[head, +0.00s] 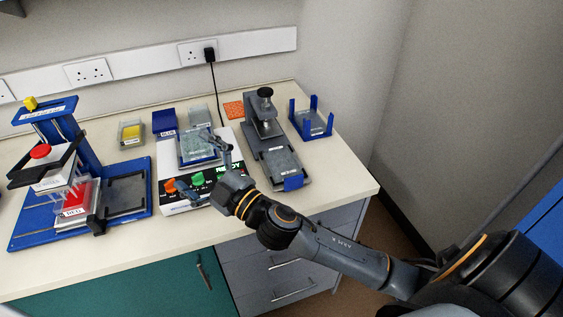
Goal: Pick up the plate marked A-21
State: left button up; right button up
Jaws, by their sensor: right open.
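A clear plate (197,147) sits on top of a white instrument (174,208) with coloured knobs and green lettering that seems to say READY. My right gripper (205,165) reaches in from the right, with its open fingers at the front and right of this plate. I cannot tell whether a finger touches it. Another plate (281,168) lies on the grey device to the right, with a small label. The labels are too small to read, so I cannot tell which plate is A-21. My left gripper is not in view.
A blue press stand (138,170) with a red-topped head is at left. Behind the instrument are a yellow-filled box (131,133), a blue box (164,122) and an orange rack (234,109). A blue holder (312,122) stands at right. The bench (335,180) is bare at its right front.

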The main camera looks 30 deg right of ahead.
jog(key=s+a+r+n+g+y, duration=0.1)
jog(key=a+r+n+g+y, duration=0.1)
jog(key=a+r+n+y, duration=0.35)
jog(key=n+g+h+p, duration=0.1)
jog(key=n+g+h, duration=1.2)
jog(key=n+h, duration=0.1)
send_near(282, 163)
jog(key=shift+s+a+f+p, duration=0.1)
jog(key=shift+s+f+p, duration=0.05)
jog(key=shift+f+p, duration=0.9)
jog(key=shift+f, duration=0.15)
jog(key=shift+w+f+p, duration=0.3)
jog(key=shift+w+p, duration=0.1)
jog(key=shift+p, duration=0.2)
jog(key=w+f, duration=0.1)
jog(key=d+f+p, duration=0.1)
jog(key=f, duration=0.1)
jog(key=shift+w+p, duration=0.3)
jog(key=shift+w, duration=0.1)
jog(key=shift+w+f, duration=0.2)
jog(key=shift+f, duration=0.2)
jog(key=shift+s, duration=0.15)
jog(key=c, duration=1.2)
